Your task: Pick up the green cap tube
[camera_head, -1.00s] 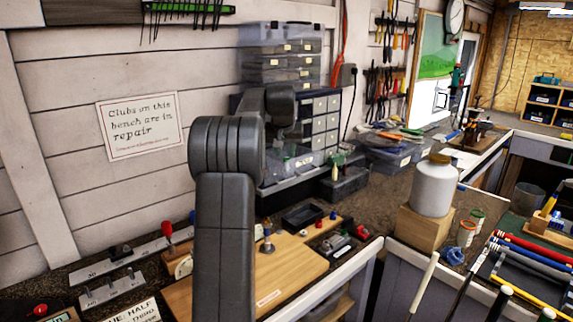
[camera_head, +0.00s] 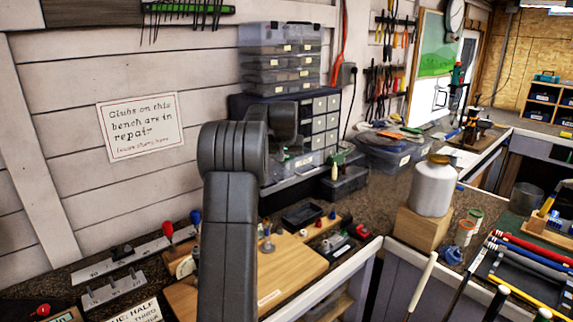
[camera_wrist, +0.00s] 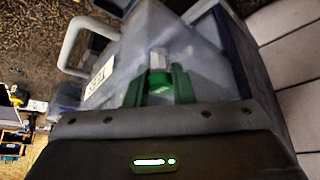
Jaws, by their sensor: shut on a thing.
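My gripper (camera_wrist: 158,86) shows in the wrist view with its green fingers shut on a small tube with a green cap (camera_wrist: 159,80). A pale, clear part of the tube shows beyond the cap, between the fingertips. In the head view my arm's dark links cover much of the gripper, and the held tube cannot be made out clearly there.
A clear lidded bin (camera_wrist: 125,55) with a handle lies beyond the fingers in the wrist view. Drawer cabinets (camera_head: 319,125) stand against the wall. A wooden board (camera_head: 290,268), a black tray (camera_head: 301,215) and a white jar (camera_head: 433,188) occupy the bench.

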